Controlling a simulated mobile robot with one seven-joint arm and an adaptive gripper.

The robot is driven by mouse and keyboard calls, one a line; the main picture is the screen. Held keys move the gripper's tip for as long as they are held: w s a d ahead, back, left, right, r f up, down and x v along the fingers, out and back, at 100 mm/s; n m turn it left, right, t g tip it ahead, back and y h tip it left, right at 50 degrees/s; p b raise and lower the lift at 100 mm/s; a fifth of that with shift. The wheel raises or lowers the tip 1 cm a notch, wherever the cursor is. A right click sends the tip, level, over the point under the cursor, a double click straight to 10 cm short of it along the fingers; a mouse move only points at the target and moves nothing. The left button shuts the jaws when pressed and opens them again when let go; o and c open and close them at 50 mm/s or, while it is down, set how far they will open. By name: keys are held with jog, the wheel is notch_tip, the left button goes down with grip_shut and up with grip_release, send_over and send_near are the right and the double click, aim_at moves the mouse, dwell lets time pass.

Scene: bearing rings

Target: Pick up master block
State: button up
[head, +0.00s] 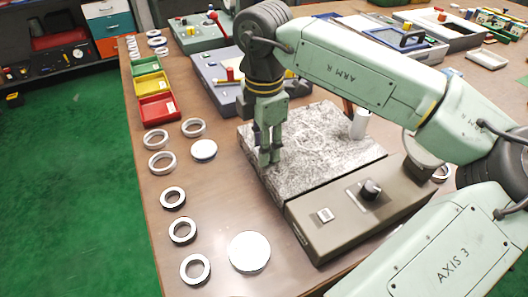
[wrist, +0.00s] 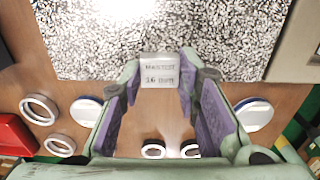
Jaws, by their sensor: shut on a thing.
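The master block (wrist: 160,72) is a small pale grey block with a printed label, seen at the top middle of the wrist view. My gripper (wrist: 159,84) is shut on it, with one finger on each side. In the head view my gripper (head: 268,158) points down near the left edge of the speckled granite plate (head: 325,150). The block cannot be made out there. Whether it touches the plate or hangs just above it, I cannot tell.
Several metal rings (head: 172,197) and white discs (head: 249,252) lie on the brown table left of the plate. A grey control box (head: 345,215) with a knob adjoins the plate's front. A white cylinder (head: 360,124) stands at its right. Coloured bins (head: 156,108) stand back left.

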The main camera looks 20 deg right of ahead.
grip_shut()
